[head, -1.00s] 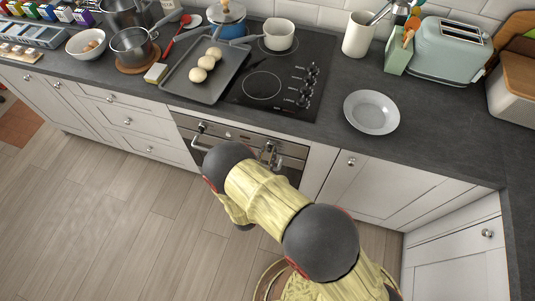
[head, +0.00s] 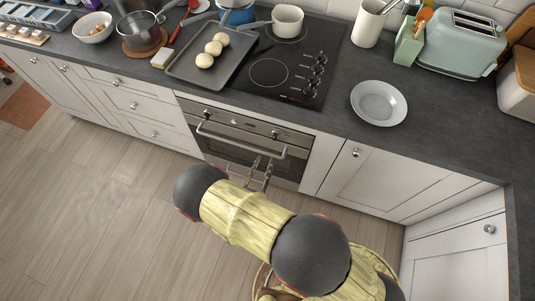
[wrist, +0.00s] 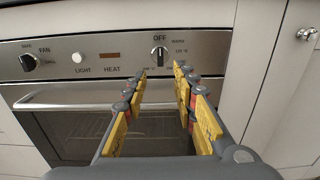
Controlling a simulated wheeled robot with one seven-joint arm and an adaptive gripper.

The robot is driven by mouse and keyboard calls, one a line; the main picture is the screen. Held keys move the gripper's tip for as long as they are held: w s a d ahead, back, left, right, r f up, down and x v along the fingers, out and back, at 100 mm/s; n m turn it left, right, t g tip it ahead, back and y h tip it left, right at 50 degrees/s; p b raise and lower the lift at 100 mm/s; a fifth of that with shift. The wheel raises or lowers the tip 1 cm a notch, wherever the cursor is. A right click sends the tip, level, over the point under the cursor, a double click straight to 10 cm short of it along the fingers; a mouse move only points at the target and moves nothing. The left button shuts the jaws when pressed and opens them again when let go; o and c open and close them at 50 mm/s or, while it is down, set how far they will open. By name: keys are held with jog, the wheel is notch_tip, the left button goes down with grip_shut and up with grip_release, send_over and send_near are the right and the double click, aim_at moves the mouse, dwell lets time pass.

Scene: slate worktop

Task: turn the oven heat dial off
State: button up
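The heat dial (wrist: 159,56) is a round dark knob with a pale pointer mark, right of the HEAT label on the steel oven panel. The mark looks close to upright, below the word OFF; its exact setting is hard to read. In the head view the dial (head: 275,133) is a small knob at the panel's right. My gripper (wrist: 160,72) is open and empty, its yellow-padded fingers pointing at the panel, the dial showing between and just above the tips. In the head view my gripper (head: 261,168) is in front of the oven door, below the dial.
The oven handle (head: 240,145) is a bar across the door, close to my fingers. A fan dial (wrist: 28,62) is at the panel's left. The hob (head: 285,65), a tray of buns (head: 190,70) and a plate (head: 379,103) are above on the worktop. The floor at left is clear.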

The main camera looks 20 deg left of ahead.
jog(key=shift+s, duration=0.9)
